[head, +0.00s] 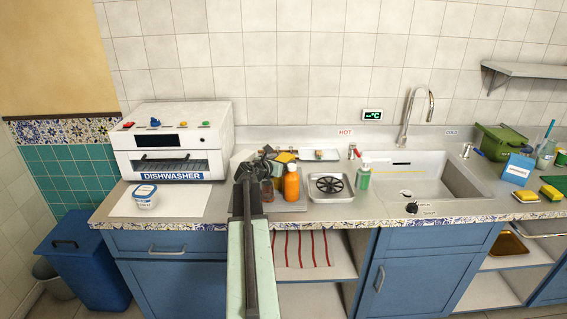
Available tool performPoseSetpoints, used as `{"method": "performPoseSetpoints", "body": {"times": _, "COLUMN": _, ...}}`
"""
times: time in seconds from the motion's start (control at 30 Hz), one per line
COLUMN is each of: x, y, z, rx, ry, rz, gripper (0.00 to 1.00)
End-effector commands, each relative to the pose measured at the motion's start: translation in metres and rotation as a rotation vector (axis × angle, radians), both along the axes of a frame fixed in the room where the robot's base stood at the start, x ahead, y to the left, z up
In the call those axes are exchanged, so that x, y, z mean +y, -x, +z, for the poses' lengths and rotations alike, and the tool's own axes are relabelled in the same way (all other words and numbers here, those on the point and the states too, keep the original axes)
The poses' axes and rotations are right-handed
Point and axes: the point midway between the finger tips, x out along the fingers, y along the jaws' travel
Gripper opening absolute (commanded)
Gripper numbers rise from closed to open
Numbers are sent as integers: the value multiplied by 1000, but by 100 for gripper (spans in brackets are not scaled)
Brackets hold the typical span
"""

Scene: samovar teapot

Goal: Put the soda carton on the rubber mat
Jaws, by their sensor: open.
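A small blue carton with a white label (517,169) stands on the counter at the right, beside the sink; it looks like the soda carton, but its label is too small to read. A pale flat mat (185,205) lies in front of the dishwasher at the left, with a white and blue tub (145,198) on it; I cannot tell whether it is rubber. My gripper (266,158) is open, above the back of the counter near the orange bottle, far left of the blue carton. My arm hides part of the counter there.
An orange bottle (291,183), jars and a metal tray with a black round rack (330,184) are close to my gripper. The sink (425,178), tap (410,115) and green bottle (363,176) stand between there and the carton. A green pot (502,142) and yellow sponges (525,196) surround the carton.

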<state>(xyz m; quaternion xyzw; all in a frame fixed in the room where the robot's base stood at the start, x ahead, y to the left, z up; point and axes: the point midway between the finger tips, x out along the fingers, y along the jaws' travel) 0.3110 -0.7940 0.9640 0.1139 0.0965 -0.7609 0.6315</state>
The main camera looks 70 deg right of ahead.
Motion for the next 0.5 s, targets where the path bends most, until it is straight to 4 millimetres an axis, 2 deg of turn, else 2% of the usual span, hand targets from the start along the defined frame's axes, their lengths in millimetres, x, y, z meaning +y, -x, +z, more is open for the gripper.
{"method": "performPoseSetpoints", "body": {"times": 0.13, "x": 24, "y": -3, "z": 11, "rx": -1, "ry": 0, "rz": 2, "gripper": 59}}
{"method": "performPoseSetpoints", "body": {"times": 0.4, "x": 87, "y": -14, "z": 31, "rx": -1, "ry": 0, "rz": 2, "gripper": 59}}
{"method": "performPoseSetpoints", "body": {"times": 0.5, "x": 102, "y": -17, "z": 35, "rx": 1, "ry": 0, "rz": 0, "gripper": 59}}
